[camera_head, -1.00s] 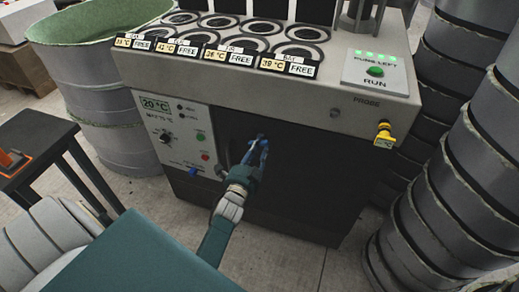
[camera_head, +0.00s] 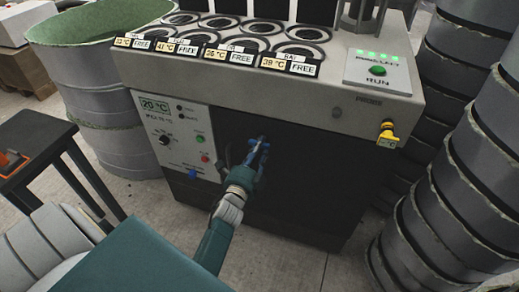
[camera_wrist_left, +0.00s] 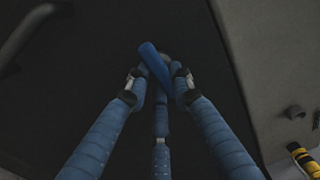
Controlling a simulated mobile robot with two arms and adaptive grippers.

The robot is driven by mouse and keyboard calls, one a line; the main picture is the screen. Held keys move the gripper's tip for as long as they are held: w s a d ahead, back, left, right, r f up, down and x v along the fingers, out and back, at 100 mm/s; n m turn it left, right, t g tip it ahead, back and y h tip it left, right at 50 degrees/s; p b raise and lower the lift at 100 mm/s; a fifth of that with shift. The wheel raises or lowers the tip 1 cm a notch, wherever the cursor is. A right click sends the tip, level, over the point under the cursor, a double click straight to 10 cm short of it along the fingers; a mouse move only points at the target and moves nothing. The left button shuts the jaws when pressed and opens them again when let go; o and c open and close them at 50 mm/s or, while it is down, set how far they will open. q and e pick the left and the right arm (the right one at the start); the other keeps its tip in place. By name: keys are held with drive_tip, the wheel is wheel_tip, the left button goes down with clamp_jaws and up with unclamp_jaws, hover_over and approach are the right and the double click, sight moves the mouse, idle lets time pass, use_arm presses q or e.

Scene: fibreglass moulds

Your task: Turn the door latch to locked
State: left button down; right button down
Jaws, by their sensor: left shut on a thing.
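The door latch (camera_wrist_left: 154,62) is a short blue lever on the dark door (camera_head: 305,190) of the grey machine. In the left wrist view it lies tilted, its upper end leaning left, between my fingertips. My left gripper (camera_head: 259,150) has blue fingers and reaches the door's upper left part in the head view. It also shows in the left wrist view (camera_wrist_left: 157,82), closed around the lever. In the head view the fingers mostly hide the latch. My right gripper is in neither view.
A dark door handle (camera_wrist_left: 25,38) is left of the latch. A control panel (camera_head: 180,135) with knobs and a blue switch (camera_head: 193,174) is left of the door. A yellow probe (camera_head: 388,134) sticks out at right. Stacked grey drums (camera_head: 480,130) stand right; a black stool (camera_head: 40,150) stands left.

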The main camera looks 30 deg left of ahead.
use_arm(q)
drive_tip(key=c, duration=1.5)
unclamp_jaws()
drive_tip(key=shift+v, duration=3.75)
